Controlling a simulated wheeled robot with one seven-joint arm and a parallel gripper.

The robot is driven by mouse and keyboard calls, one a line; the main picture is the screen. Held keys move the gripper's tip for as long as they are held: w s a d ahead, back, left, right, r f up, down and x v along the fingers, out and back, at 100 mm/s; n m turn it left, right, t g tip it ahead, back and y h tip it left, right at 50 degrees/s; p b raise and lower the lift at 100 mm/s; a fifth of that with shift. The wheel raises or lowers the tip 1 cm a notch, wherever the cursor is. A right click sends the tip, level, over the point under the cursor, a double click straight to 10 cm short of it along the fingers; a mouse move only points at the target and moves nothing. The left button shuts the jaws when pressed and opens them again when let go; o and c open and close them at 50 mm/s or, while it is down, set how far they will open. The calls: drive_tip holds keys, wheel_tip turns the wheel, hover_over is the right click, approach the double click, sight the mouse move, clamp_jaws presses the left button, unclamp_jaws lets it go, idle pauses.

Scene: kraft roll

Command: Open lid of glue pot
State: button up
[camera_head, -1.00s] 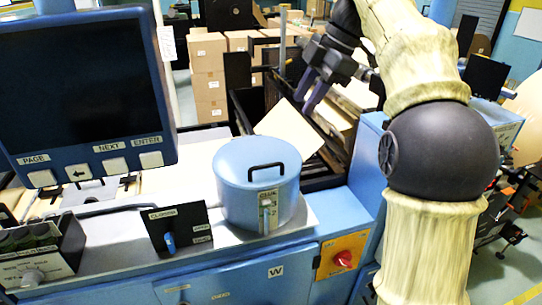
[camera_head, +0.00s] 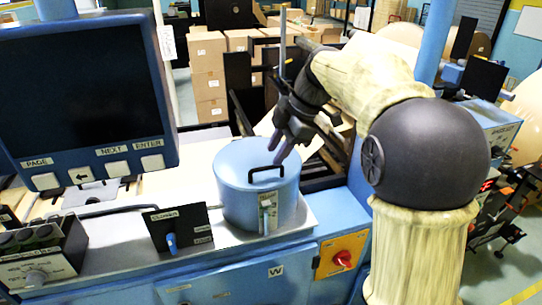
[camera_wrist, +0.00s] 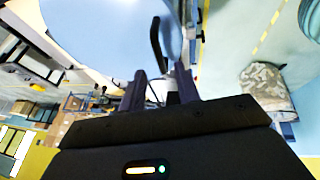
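The glue pot (camera_head: 240,205) is a blue cylinder standing on the grey top of the blue machine. Its flat blue lid (camera_head: 235,163) is on, with a black bar handle (camera_head: 266,170) on top. My gripper (camera_head: 279,155) is just above and behind the handle, its fingers pointing down toward the lid. In the wrist view the two dark fingers (camera_wrist: 160,88) stand apart with a gap between them, and nothing is held. The handle (camera_wrist: 157,45) shows just beyond the fingertips, with the pale blue lid (camera_wrist: 95,40) beside it.
A monitor with a keypad (camera_head: 85,100) stands at the left. A small black switch panel (camera_head: 178,228) is left of the pot. A red knob (camera_head: 343,258) is on the machine's front. Cardboard boxes (camera_head: 207,75) are stacked behind.

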sight(271, 167)
drive_tip(key=shift+p+x, duration=0.4)
drive_tip(key=shift+x, duration=1.55)
drive_tip(key=shift+c, duration=0.2)
clamp_jaws()
drive_tip(key=shift+r, duration=0.2)
